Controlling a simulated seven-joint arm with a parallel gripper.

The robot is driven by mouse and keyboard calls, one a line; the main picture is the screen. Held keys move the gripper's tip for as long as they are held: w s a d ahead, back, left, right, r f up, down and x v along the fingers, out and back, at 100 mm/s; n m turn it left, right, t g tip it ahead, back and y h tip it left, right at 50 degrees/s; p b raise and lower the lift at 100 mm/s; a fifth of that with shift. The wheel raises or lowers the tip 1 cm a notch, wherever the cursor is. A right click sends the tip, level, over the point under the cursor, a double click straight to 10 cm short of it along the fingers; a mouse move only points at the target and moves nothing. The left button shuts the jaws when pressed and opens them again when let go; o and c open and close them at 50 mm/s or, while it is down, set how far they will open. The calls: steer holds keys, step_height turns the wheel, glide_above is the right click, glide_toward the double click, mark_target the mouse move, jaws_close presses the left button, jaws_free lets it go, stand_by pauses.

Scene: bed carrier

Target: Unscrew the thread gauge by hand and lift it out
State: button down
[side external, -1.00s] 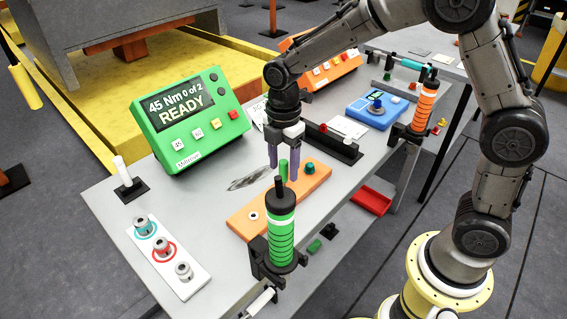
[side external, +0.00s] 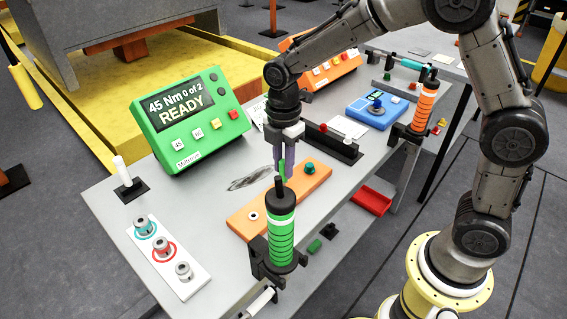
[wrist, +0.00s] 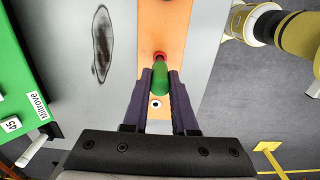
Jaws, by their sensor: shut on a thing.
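The thread gauge, a small green cylinder (side external: 282,171), stands in the orange block (side external: 240,219) on the grey table. In the wrist view the gauge (wrist: 161,80) shows a green body with a red end, between my purple fingers. My gripper (side external: 287,168) points down over the block and is shut on the gauge.
The block also carries a white-ringed hole (side external: 254,216) and a teal knob (side external: 310,167). A green controller (side external: 190,118) reads "45 Nm 0 of 2 READY". A white socket strip (side external: 180,285), an orange tool (side external: 426,100) and a blue device (side external: 372,112) stand around. An oval dark smudge (side external: 250,178) marks the table.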

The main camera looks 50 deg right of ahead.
steer(key=shift+r, duration=0.15)
steer(key=c, duration=0.6)
jaws_free()
steer(key=shift+c, duration=0.2)
steer(key=s+d+r+t, duration=0.1)
steer(key=s+r, duration=0.1)
steer(key=r, duration=0.8)
steer(key=s+d+r+t, duration=0.1)
steer(key=s+d+r, duration=0.15)
steer(key=r, duration=0.75)
steer(key=s+d+f+m+t, duration=0.1)
steer(key=s+f+m, duration=0.2)
steer(key=s+m, duration=0.6)
steer(key=s+d+f+m+t, duration=0.2)
steer(key=s+f+m, duration=0.2)
steer(key=s+m, duration=0.5)
steer(key=shift+d+f+t, duration=0.25)
steer(key=shift+f+t, duration=0.05)
